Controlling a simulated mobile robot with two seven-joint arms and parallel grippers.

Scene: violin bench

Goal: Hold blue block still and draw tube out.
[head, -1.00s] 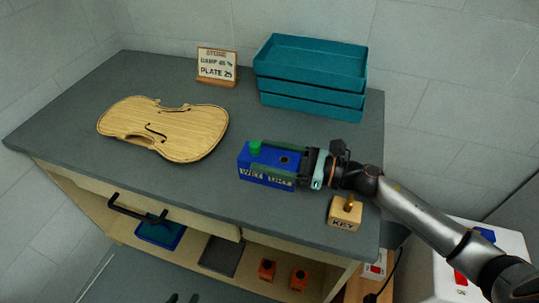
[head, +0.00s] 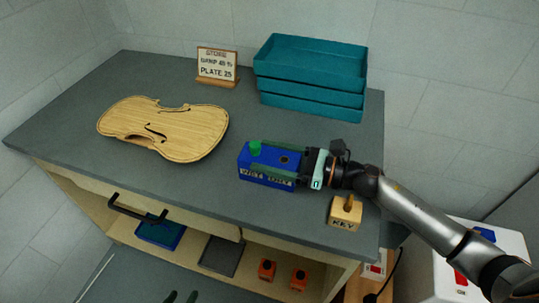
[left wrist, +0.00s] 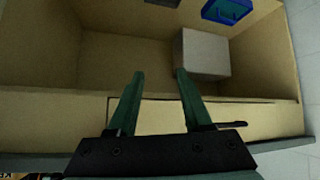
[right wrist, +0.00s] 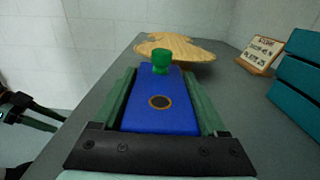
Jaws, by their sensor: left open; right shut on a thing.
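A blue block (head: 265,178) stands on the grey bench top near its front edge, with a lettered label on its front. A green tube (head: 255,147) sticks up from its left end; the right wrist view shows the tube (right wrist: 161,60) at the block's far end. A dark ringed hole (right wrist: 160,102) is in the block's top. My right gripper (head: 292,164) is shut on the block, one finger along each long side. My left gripper (head: 181,297) is open and empty, low in front of the bench; its fingers (left wrist: 160,75) point toward the open shelf.
A violin plate (head: 165,130) lies left of the block. A wooden KEY block (head: 345,214) stands near the right front corner. Teal trays (head: 310,75) and a sign (head: 216,64) stand at the back. A black handle (head: 137,208) juts from the bench front.

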